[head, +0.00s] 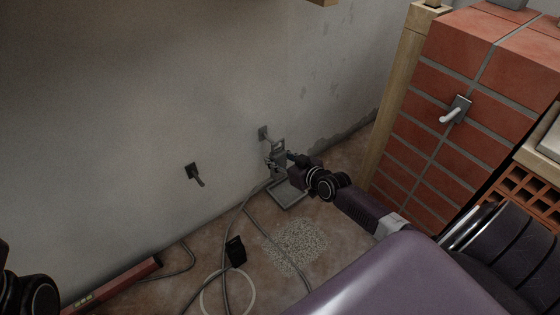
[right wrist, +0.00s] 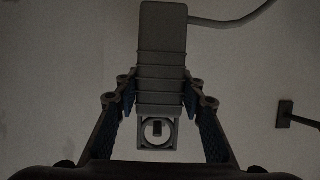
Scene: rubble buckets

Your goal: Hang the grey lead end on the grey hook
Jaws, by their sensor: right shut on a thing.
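My right gripper (head: 280,161) is close to the wall, shut on the grey lead end. In the right wrist view the lead end (right wrist: 162,60) is a ribbed grey block between the two fingers (right wrist: 160,105), with a ring at its near end. A small dark shape shows inside the ring; I cannot tell whether the ring is around the hook. The grey cable hangs from the gripper to the floor.
A dark hook (head: 194,174) is on the wall to the left, and a white hook (head: 453,112) on the brick pillar (head: 480,60). A grey tray-like thing (head: 289,195), a black plug-like piece (head: 236,251), cables and a red bar (head: 115,284) lie on the floor.

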